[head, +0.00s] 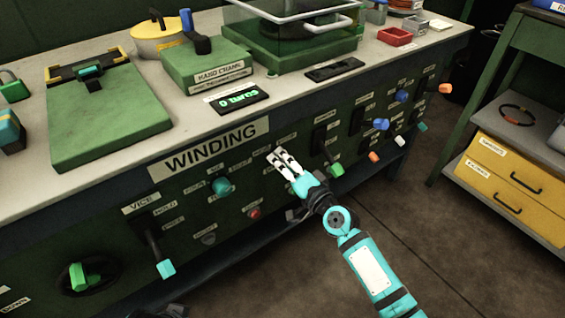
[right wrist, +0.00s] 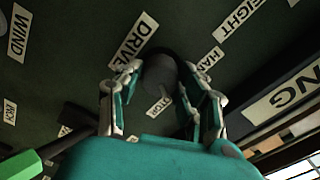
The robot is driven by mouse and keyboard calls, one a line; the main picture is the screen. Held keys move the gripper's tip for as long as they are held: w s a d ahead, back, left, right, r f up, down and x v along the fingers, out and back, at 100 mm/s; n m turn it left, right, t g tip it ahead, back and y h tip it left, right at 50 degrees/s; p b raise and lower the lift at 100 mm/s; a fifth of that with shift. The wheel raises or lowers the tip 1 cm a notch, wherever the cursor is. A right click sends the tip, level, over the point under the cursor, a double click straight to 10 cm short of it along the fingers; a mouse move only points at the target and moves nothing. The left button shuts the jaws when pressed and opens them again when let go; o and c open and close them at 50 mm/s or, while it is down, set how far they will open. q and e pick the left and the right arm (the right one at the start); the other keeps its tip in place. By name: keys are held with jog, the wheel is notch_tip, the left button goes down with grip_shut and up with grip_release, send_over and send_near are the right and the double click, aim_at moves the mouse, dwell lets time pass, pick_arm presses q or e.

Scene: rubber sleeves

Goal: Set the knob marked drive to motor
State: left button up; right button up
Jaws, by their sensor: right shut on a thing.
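The drive knob (right wrist: 159,76) is a dark round knob on the dark green panel, in the right wrist view. A DRIVE label (right wrist: 133,40) is beside it, with a HAND label (right wrist: 210,58) on one side and a partly covered label ending in OTOR (right wrist: 158,106) on another. My right gripper (head: 283,161) is at the panel, shut on the knob; its fingers (right wrist: 157,92) lie on either side of it. In the head view the gripper hides the knob. I cannot tell which way the knob points. My left gripper is not in view.
A lever with a green handle (head: 333,170) is close right of my right gripper, and a red button (head: 254,213) is to its left. A teal knob (head: 221,186) and a vice lever (head: 165,268) are further left. The WINDING sign (head: 209,148) is above. The floor in front is clear.

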jog(key=shift+m, duration=0.4)
jog(key=o, duration=1.2)
jog(key=shift+c, duration=0.2)
jog(key=v, duration=1.2)
